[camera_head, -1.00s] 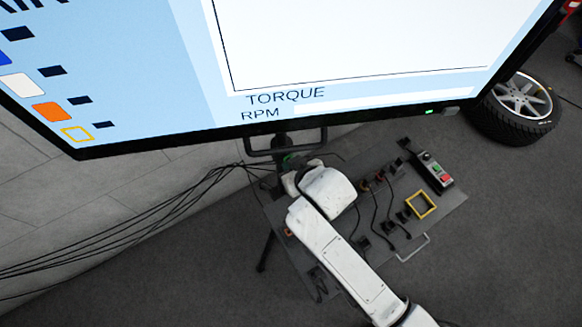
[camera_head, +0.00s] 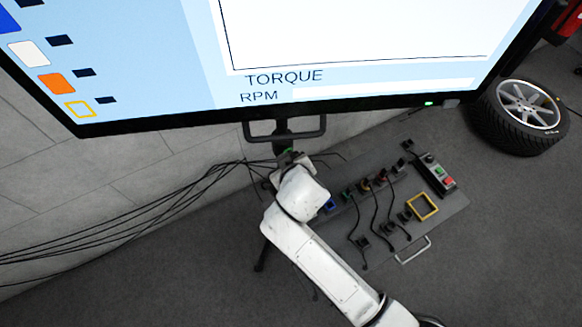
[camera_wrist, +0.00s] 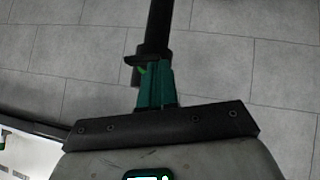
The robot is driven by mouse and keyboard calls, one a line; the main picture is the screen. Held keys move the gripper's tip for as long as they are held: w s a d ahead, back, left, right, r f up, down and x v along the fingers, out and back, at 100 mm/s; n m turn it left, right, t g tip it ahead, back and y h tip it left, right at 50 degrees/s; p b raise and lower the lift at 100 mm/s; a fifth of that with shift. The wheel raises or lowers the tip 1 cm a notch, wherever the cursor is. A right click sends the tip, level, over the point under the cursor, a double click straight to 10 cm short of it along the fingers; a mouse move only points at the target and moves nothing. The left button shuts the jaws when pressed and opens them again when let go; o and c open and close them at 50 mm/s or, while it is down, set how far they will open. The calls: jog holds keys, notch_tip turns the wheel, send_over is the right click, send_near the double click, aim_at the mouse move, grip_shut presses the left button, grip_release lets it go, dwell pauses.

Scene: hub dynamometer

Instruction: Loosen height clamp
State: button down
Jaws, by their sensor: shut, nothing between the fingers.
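The dark upright pole (camera_head: 283,132) stands below the large screen. It also shows in the wrist view (camera_wrist: 158,28), running up from just beyond my fingertips. A small dark part (camera_wrist: 138,62) sticks out to the left of the pole's lower end; it may be the height clamp, but I cannot tell for sure. My gripper (camera_wrist: 154,84) has green fingers that are shut with nothing between them. They overlap the pole's lower end, and I cannot tell whether they touch it. In the head view my gripper (camera_head: 288,153) is mostly hidden by my white arm.
The large screen (camera_head: 350,90) hangs over the pole. A dark board (camera_head: 440,215) with several connectors, a yellow frame (camera_head: 421,206) and a button box (camera_head: 437,172) lies right of my arm. Black cables (camera_head: 130,222) run left. A wheel (camera_head: 520,115) is at right.

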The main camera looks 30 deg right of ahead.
jog(key=f+n+h+b, duration=0.1)
jog(key=n+h+b, duration=0.1)
jog(key=h+b, duration=0.1)
jog(key=f+n+t+h+b, duration=0.1)
jog(key=f+h+b, duration=0.1)
jog(key=b, duration=0.3)
jog(key=a+f+n+t+h+b, duration=0.1)
jog(key=n+h+b, duration=0.1)
jog(key=h+b, duration=0.1)
jog(key=shift+f+n+h+b, duration=0.15)
jog(key=shift+n+h+b, duration=0.15)
jog(key=shift+b, duration=0.3)
jog(key=shift+d, duration=0.1)
dwell(0.4)
